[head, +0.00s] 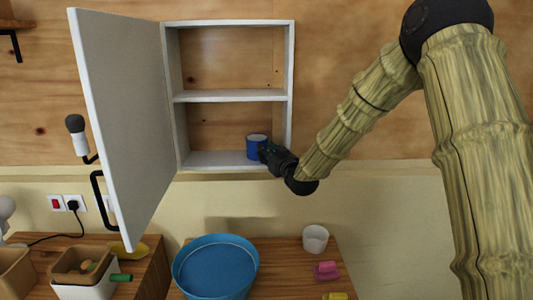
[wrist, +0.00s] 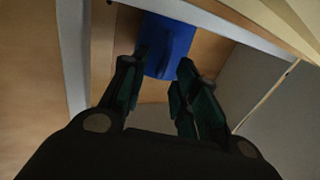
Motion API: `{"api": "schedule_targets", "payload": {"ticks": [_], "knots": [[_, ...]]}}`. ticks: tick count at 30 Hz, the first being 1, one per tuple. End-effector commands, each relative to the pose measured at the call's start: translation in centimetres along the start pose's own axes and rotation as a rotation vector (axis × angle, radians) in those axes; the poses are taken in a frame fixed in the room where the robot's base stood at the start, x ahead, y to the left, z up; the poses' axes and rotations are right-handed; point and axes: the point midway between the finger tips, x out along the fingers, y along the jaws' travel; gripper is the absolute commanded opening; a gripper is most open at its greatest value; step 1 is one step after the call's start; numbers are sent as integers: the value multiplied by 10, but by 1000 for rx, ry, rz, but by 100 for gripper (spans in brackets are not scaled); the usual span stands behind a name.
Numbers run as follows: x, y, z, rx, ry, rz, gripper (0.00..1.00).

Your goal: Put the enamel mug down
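The blue enamel mug (head: 257,143) is upright at the right end of the bottom compartment of the open white wall cabinet (head: 215,160). I cannot tell whether its base touches the cabinet floor. My gripper (head: 264,152) reaches it from the front right. In the wrist view the mug (wrist: 168,45) lies between the tips of my gripper (wrist: 160,72), one finger at each side, and the fingers look closed against it. The fingertips hide part of the mug's sides.
The cabinet door (head: 125,120) stands open to the left. The upper shelf (head: 228,96) is empty, and the bottom is free left of the mug. Below, a blue basin (head: 215,268), a white cup (head: 315,239) and a pink object (head: 326,271) stand on a wooden counter.

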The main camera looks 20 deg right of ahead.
Motion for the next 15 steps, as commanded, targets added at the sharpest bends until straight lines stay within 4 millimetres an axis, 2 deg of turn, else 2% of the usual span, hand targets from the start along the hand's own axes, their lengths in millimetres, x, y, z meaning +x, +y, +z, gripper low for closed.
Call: {"api": "schedule_targets", "payload": {"ticks": [15], "knots": [[-81,0,3,1,-1,1,30]]}}
